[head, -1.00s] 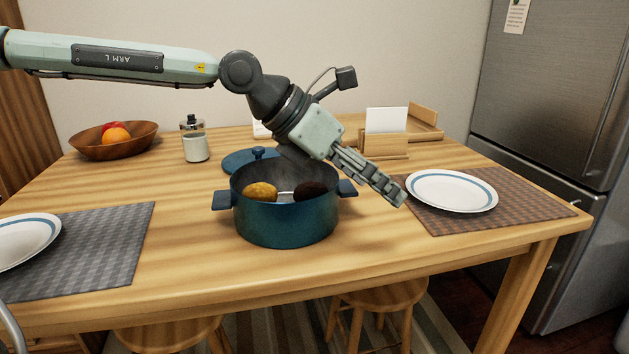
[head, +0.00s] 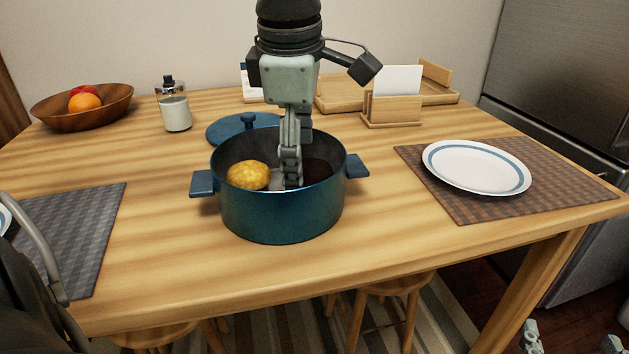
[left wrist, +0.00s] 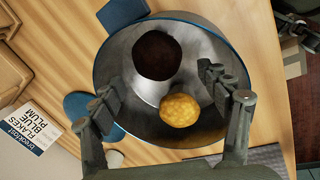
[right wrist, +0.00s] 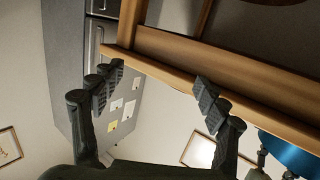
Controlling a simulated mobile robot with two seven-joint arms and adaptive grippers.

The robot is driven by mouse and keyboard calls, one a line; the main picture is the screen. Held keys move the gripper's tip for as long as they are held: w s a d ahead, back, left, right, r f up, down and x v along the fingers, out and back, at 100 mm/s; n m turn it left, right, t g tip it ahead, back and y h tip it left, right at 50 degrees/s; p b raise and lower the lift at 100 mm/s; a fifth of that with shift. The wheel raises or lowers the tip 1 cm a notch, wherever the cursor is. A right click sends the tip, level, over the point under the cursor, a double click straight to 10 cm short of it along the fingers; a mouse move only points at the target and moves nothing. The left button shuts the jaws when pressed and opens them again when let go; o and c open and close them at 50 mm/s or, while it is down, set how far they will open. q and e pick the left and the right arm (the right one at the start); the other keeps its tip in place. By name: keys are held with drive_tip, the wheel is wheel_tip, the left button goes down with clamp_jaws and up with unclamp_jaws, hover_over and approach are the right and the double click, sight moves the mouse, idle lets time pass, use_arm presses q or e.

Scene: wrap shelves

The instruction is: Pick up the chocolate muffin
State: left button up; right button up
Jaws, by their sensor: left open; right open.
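The chocolate muffin (left wrist: 157,55) is dark brown and round, inside the blue pot (head: 282,215). In the head view the muffin (head: 319,172) is partly hidden by my left gripper and the pot's wall. My left gripper (head: 290,178) is open and points down into the pot, beside the muffin. In the left wrist view the left fingers (left wrist: 158,90) stand wide apart, with the muffin ahead between them, apparently untouched. A yellow lumpy item (left wrist: 180,110) lies close to the muffin. My right gripper (right wrist: 160,85) is open and empty, low beside the table, with fingertips at the head view's bottom right.
The pot's blue lid (head: 243,128) lies behind it. A fruit bowl (head: 83,108), a glass jar (head: 175,108), a wooden holder (head: 392,108) and a tray (head: 440,97) stand at the back. A white plate (head: 477,166) is on the right mat. The table's front is clear.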

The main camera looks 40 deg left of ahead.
sight(308, 164)
use_arm(q)
drive_tip(key=f, duration=0.1)
drive_tip(key=w+f, duration=0.1)
drive_tip(key=f, duration=0.1)
drive_tip(key=shift+w+d+f, duration=0.15)
drive_tip(key=shift+d+f, duration=0.1)
drive_tip(key=shift+f, duration=0.4)
drive_tip(key=shift+w, duration=0.1)
use_arm(e)
drive_tip(key=shift+a+r+t+y, duration=0.15)
drive_tip(key=shift+a+r+t, duration=0.15)
drive_tip(key=shift+r, duration=0.25)
drive_tip(key=shift+a+r+t+y, duration=0.15)
drive_tip(key=shift+a+r+t, duration=0.1)
drive_tip(key=shift+r, duration=0.3)
use_arm(q)
drive_tip(key=c, duration=1.3)
